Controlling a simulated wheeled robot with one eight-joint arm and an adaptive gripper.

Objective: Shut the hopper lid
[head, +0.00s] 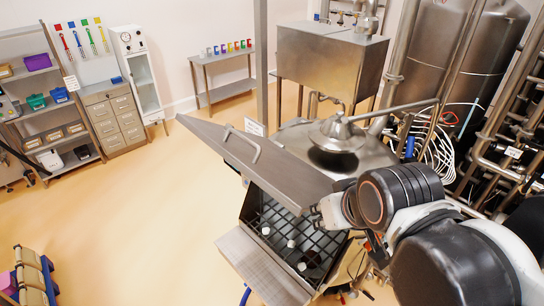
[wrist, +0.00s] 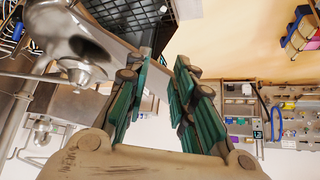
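The hopper lid (head: 262,165), a flat grey metal panel with a bar handle (head: 241,143), stands raised and tilted over the hopper (head: 256,265). The hopper mouth is open and shows a dark grid (head: 285,232) with a few pale lumps on it. My gripper is at the right end of the lid in the head view, where my arm largely hides its fingers. In the wrist view my gripper (wrist: 168,68) has its green-padded fingers apart. A grey strip of the lid (wrist: 122,45) runs behind and between them; I cannot tell whether they touch it. The grid also shows at the top.
A steel vessel with a domed cap (head: 338,135) stands close behind the lid. Pipes and a large tank (head: 450,50) crowd the right side. Shelves (head: 45,110) and a drawer cabinet (head: 115,120) line the back left.

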